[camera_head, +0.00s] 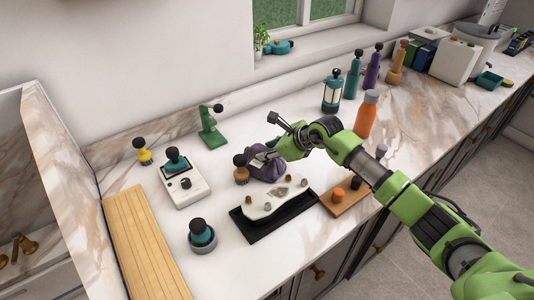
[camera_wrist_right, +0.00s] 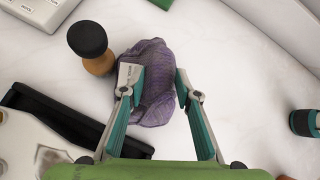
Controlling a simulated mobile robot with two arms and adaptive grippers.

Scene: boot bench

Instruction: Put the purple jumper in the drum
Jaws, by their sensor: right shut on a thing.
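The purple jumper (camera_head: 266,167) lies crumpled on the marble worktop, between a small brush and the black tray. It also shows in the right wrist view (camera_wrist_right: 156,105). My right gripper (camera_head: 262,154) reaches down to it from the right. In the wrist view its two fingers (camera_wrist_right: 157,80) stand on either side of the bundle and are shut on it. The jumper appears to be still at worktop level. I cannot pick out the drum for certain in these views. My left gripper is not in view.
A brown brush with a dark knob (camera_head: 241,169) stands close left of the jumper. A black tray with a white board (camera_head: 262,230) lies in front. An orange bottle (camera_head: 367,114) and a teal lantern (camera_head: 332,92) stand behind my arm. A wooden board (camera_head: 148,245) is at left.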

